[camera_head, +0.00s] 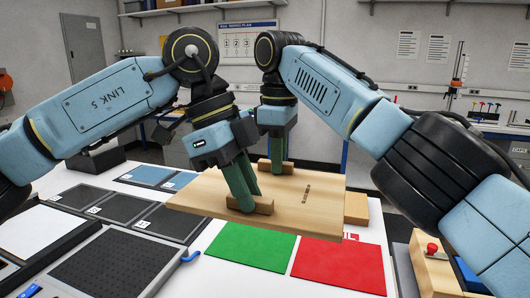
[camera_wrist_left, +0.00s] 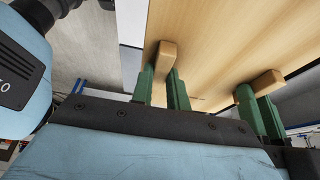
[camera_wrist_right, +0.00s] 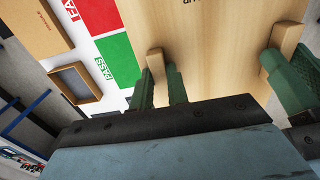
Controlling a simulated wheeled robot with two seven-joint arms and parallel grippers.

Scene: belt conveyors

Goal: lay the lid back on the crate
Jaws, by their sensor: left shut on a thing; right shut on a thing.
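The lid (camera_head: 310,208) is a flat pale wooden board with two bar handles and small dark print. It looks held above the table, roughly level. My left gripper (camera_head: 243,206) is shut on the near handle. My right gripper (camera_head: 276,170) is shut on the far handle.
A green mat (camera_head: 238,246) and a red mat (camera_head: 341,263) lie on the white table in front of the lid. Dark trays (camera_head: 110,208) fill the left. A box with a red button (camera_head: 431,249) stands right. A shallow open wooden box (camera_wrist_right: 75,83) shows in the right wrist view.

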